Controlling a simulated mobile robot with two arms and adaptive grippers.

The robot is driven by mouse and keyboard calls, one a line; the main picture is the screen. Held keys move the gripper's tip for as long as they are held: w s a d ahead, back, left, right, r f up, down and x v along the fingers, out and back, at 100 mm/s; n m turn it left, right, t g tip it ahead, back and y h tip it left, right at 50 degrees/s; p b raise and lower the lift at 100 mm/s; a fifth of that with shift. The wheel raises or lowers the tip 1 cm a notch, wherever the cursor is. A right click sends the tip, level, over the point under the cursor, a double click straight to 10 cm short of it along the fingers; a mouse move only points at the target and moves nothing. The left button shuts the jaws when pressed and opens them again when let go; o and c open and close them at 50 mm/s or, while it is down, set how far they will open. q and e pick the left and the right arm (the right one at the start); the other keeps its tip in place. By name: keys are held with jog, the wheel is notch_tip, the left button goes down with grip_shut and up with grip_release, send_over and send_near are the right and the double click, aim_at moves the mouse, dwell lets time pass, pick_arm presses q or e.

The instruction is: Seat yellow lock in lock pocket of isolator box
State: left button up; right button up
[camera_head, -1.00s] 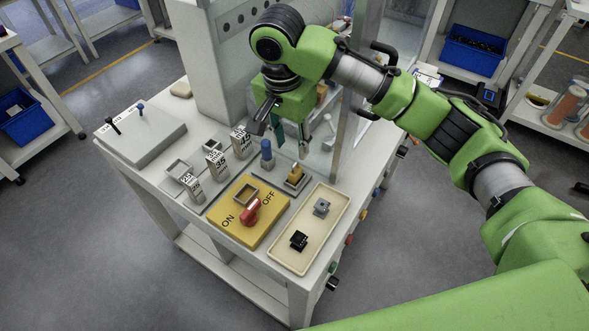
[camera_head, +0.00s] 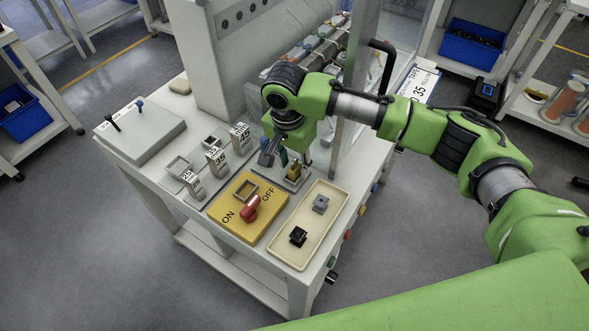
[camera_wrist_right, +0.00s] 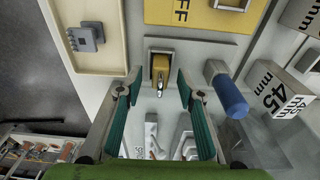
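The yellow lock (camera_head: 293,171) stands in a small holder on a grey plate; its metal shackle shows in the right wrist view, with the lock (camera_wrist_right: 160,68) just beyond the fingertips. The yellow isolator box (camera_head: 231,218) has ON and OFF lettering, a red handle (camera_head: 250,207) and a square grey-framed lock pocket (camera_head: 244,189), which looks empty. My right gripper (camera_head: 287,161) points down above the lock holder. In the wrist view its green-padded fingers (camera_wrist_right: 158,88) are apart, one on each side of the lock's line, with nothing between them. My left gripper is out of view.
A beige tray (camera_head: 275,251) holds a black part (camera_head: 298,237) and a grey part (camera_head: 321,204). A blue peg (camera_wrist_right: 228,92) stands close beside the lock holder. Blocks marked in mm (camera_head: 241,138) stand at the left. A cabinet (camera_head: 212,60) rises behind.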

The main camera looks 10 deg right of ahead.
grip_shut()
jog(key=shift+r, duration=0.15)
